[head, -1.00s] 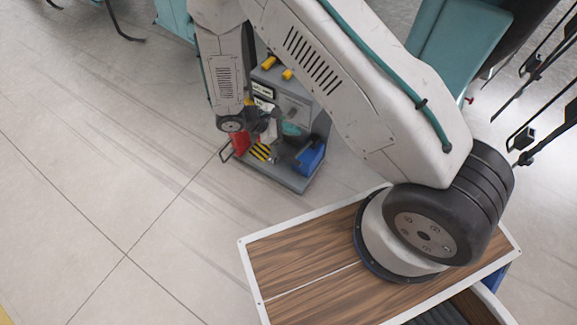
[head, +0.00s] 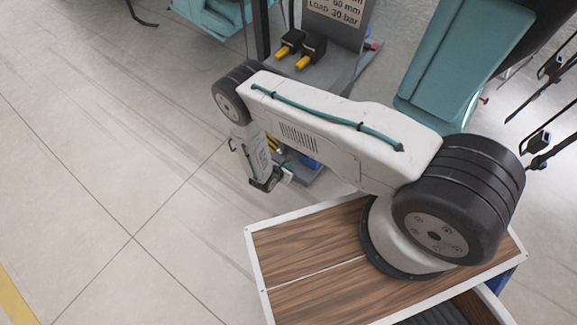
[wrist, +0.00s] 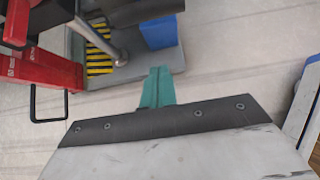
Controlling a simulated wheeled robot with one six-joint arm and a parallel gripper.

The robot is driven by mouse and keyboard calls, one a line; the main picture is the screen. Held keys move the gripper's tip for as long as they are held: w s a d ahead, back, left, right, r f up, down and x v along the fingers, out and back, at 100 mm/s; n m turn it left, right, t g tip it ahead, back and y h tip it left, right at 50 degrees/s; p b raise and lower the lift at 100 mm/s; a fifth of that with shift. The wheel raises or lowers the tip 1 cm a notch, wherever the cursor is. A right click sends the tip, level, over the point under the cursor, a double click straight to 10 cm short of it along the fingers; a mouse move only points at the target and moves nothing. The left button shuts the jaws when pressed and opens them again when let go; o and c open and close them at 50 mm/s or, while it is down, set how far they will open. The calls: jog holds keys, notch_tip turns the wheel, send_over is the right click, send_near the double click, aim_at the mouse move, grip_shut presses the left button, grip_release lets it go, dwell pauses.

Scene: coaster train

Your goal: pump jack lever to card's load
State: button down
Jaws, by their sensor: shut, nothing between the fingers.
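A card (head: 335,12) with "60 mm" and "LOAD 30 bar" stands on the grey stand at the top of the head view; its upper part is cut off. In the wrist view a red body (wrist: 40,68) with a black wire handle is at the left edge. A metal rod (wrist: 116,48) stands beside a yellow-black striped patch (wrist: 98,58). I cannot tell which part is the jack lever. My gripper (wrist: 158,78) shows teal fingers, shut and empty, over pale floor just in front of the grey base. In the head view my arm hides much of the stand.
A blue box (wrist: 158,33) sits on the grey base (wrist: 130,68). Two yellow-tipped black fittings (head: 295,50) stick out below the card. A teal padded seat (head: 465,60) is at the right. Open tiled floor (head: 110,170) lies to the left.

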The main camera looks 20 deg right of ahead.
jog(key=w+d, duration=0.3)
jog(key=d, duration=0.2)
jog(key=shift+w+d+f, duration=0.15)
jog(key=shift+w+f, duration=0.25)
jog(key=shift+w+d+r, duration=0.2)
jog(key=shift+r, duration=0.5)
jog(key=shift+f, duration=0.1)
notch_tip(320, 180, down, 4)
jog(key=s+a, duration=0.1)
jog(key=a, duration=0.1)
jog(key=r+v, duration=0.1)
jog(key=v, duration=0.9)
jog(key=shift+d, duration=0.4)
